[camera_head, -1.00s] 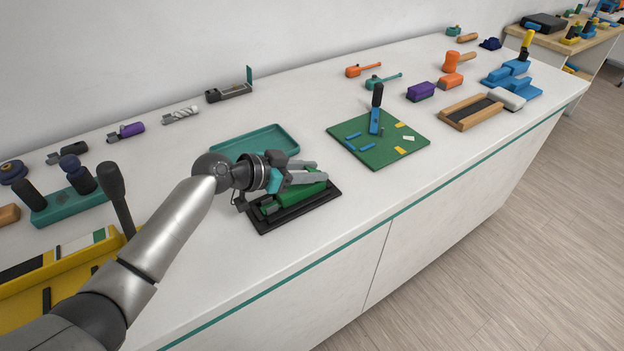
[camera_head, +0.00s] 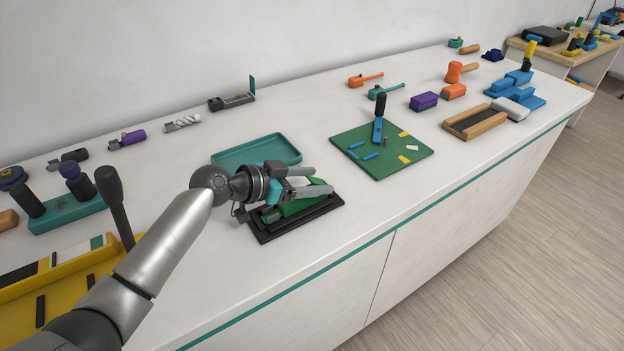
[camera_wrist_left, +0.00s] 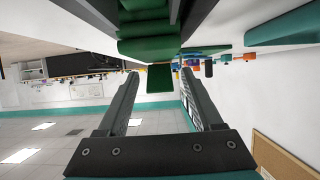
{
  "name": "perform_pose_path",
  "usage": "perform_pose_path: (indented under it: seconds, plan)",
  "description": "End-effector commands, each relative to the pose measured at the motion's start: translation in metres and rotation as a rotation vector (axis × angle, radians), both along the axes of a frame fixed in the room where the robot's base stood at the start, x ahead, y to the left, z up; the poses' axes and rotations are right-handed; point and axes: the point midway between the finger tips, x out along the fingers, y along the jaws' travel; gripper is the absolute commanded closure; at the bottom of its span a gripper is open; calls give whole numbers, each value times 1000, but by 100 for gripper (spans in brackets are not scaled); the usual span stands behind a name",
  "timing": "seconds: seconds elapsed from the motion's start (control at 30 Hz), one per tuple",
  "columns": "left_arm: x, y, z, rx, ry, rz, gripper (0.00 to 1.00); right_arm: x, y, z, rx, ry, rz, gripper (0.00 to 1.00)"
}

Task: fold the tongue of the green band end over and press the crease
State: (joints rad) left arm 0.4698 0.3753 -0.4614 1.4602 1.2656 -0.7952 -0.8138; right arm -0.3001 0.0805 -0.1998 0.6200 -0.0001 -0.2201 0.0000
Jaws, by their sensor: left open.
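The green band end (camera_head: 300,207) lies on a black base plate (camera_head: 262,235) at the front middle of the bench. My left gripper (camera_head: 322,181) is open over it, its two fingers pointing right. In the left wrist view the green band (camera_wrist_left: 150,28) fills the top middle. A short green tongue (camera_wrist_left: 160,78) shows between the open fingertips (camera_wrist_left: 160,74), with gaps on both sides. I cannot tell whether the tongue is bent. The fingers hide part of the band in the head view. My right gripper is not in view.
A teal tray (camera_head: 256,150) lies just behind the base plate. A green board (camera_head: 372,165) with small blue and yellow pieces is to the right. A yellow tray (camera_head: 70,262) stands at the front left. Bench surface is bare right of the plate.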

Motion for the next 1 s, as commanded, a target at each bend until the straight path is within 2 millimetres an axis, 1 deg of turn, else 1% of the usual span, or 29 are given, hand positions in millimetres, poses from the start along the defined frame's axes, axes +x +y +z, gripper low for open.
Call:
perform_pose_path:
  seconds: [0.13,0.23,0.5,0.7,1.0]
  plan:
    - [-1,1,1,-1,-1,0,32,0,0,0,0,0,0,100]
    - [-4,7,4,-1,-1,1,32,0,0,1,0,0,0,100]
    - [-26,36,19,2,0,1,32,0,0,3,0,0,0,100]
    - [-38,52,28,0,0,1,32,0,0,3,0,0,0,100]
    - [-41,56,30,0,1,0,32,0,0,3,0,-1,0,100]
